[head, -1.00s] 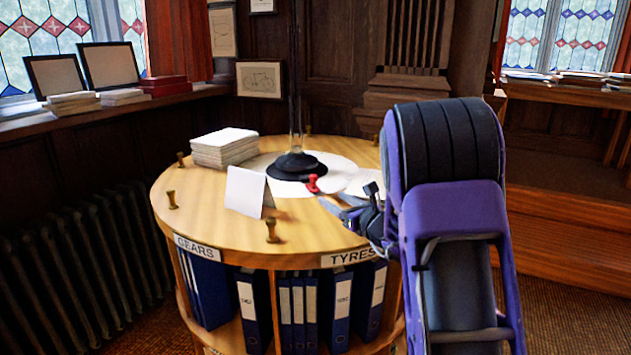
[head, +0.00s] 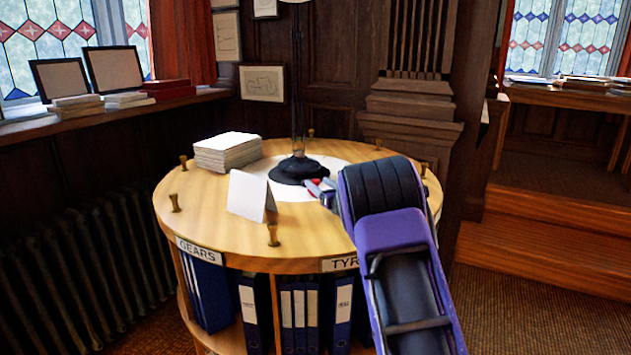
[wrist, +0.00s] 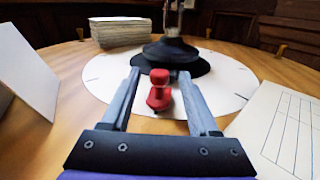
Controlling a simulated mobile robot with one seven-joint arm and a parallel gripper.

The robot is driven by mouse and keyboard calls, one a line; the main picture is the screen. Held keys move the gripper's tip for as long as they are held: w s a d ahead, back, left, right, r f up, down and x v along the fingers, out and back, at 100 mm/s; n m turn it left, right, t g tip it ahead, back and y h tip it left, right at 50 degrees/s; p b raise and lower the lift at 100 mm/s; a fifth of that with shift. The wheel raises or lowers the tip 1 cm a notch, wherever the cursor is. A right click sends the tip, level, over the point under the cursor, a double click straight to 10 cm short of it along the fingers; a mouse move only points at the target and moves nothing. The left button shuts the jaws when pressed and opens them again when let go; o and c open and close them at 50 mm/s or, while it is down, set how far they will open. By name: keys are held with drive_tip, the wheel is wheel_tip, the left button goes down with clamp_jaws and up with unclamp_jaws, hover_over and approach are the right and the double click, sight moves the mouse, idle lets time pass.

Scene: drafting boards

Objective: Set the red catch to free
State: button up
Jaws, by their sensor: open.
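The red catch (wrist: 159,92) is a small red knob on the white disc (wrist: 103,79) at the foot of the black lamp-like stand. In the wrist view it stands between the two grey fingers of my gripper (wrist: 160,80), with a gap visible on each side. My gripper is open and reaches over the disc toward the stand's black base (wrist: 172,55). In the head view only a bit of the red catch (head: 312,183) shows beside my gripper (head: 322,187); my arm hides much of that side. I cannot tell the catch's setting.
The round wooden table (head: 200,215) has several brass pegs (head: 273,234) around its rim. A paper stack (head: 227,153) and a folded white card (head: 248,196) stand on the left. A lined sheet (wrist: 283,130) lies at the right in the wrist view.

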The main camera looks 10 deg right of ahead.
sight(318, 182)
drive_tip(key=shift+x, duration=1.5)
clamp_jaws()
idle(0.4)
